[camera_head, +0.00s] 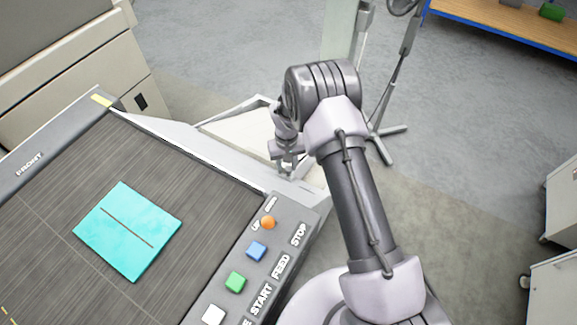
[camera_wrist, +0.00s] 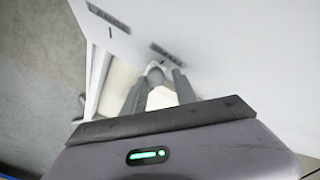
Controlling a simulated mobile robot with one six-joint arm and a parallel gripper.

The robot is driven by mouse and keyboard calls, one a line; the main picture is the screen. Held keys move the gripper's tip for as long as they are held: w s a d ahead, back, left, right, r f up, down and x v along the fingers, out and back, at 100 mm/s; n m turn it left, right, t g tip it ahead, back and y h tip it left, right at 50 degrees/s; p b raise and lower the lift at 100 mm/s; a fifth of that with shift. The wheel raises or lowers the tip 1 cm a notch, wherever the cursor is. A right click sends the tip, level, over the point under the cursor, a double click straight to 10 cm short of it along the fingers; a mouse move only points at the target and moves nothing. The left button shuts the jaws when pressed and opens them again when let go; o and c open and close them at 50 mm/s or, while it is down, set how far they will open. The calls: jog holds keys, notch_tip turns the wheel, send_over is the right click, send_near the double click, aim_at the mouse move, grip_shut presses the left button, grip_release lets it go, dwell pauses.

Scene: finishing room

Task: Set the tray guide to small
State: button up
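A pale panel (camera_wrist: 225,55) fills the upper right of the wrist view. It bears a dark label reading LARGE (camera_wrist: 108,17) and a second, partly blurred label that seems to read SMALL (camera_wrist: 166,53), each with a short mark by it. My gripper (camera_wrist: 157,78) is at the panel near the second label, its two fingers apart, with a small light rounded piece (camera_wrist: 154,68) between the tips. I cannot tell whether they press on it. In the head view my gripper (camera_head: 288,166) points down beside the machine's edge, over the pale tray (camera_head: 240,128); the guide is hard to make out.
The machine's dark bed (camera_head: 60,205) holds a turquoise panel (camera_head: 128,232). Its control strip has orange (camera_head: 268,222), blue (camera_head: 256,251), green (camera_head: 235,281) and white (camera_head: 213,314) buttons near my arm. A stand (camera_head: 385,140) is behind my arm; open floor (camera_head: 480,130) lies right.

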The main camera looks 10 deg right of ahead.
notch_tip(320, 180, up, 18)
jog(key=p, duration=0.4)
jog(key=shift+f+p, duration=0.25)
jog(key=shift+p, duration=0.15)
jog(key=s+d+r+m+t+b, duration=0.1)
jog(key=s+r, duration=0.2)
jog(key=r, duration=0.3)
jog(key=s+d+r+m+t+y+b, duration=0.1)
jog(key=s+r, duration=0.2)
jog(key=r, duration=0.3)
jog(key=s+d+r+m+b, duration=0.1)
jog(key=s+r, duration=0.2)
jog(key=r, duration=0.3)
jog(key=s+r+m+t+b, duration=0.1)
jog(key=s+r+t, duration=0.1)
jog(key=s, duration=0.8)
jog(key=s+d+r+m+t+y+b, duration=0.1)
jog(key=s+r+m, duration=0.1)
jog(key=s, duration=0.9)
jog(key=shift+d+t+b, duration=0.25)
jog(key=shift+t+b, duration=0.1)
jog(key=shift+t, duration=0.05)
